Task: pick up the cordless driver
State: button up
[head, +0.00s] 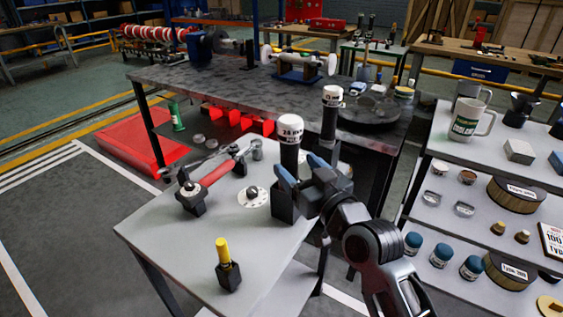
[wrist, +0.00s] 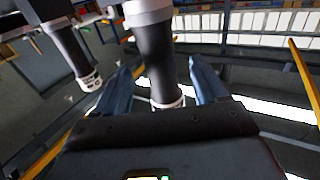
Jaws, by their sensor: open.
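No tool here shows plainly as a cordless driver. An upright black cylindrical tool with a white, lettered cap (head: 289,131) stands in a black holder (head: 284,207) on the near grey table. My gripper (head: 299,171) is open, with its blue fingers at this tool, below the cap. In the wrist view the black tool (wrist: 157,55) stands between the two spread fingers, with a gap visible on its right; contact on the left is unclear. A second similar black tool (head: 331,107) stands just behind it, and on the left in the wrist view (wrist: 68,52).
A red-handled tool (head: 217,173) lies in a stand to the left, beside a white dial disc (head: 252,197). A yellow-handled tool (head: 223,250) stands near the front. A shelf unit (head: 450,152) with mugs and jars is close on the right. The table's front left is clear.

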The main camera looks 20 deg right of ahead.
aim_at(285, 152)
jog(key=w, duration=0.4)
jog(key=w+p, duration=0.1)
jog(key=w, duration=0.1)
jog(key=shift+a+r, duration=0.2)
jog(key=shift+a, duration=0.1)
grip_shut()
jog(key=shift+r, duration=0.1)
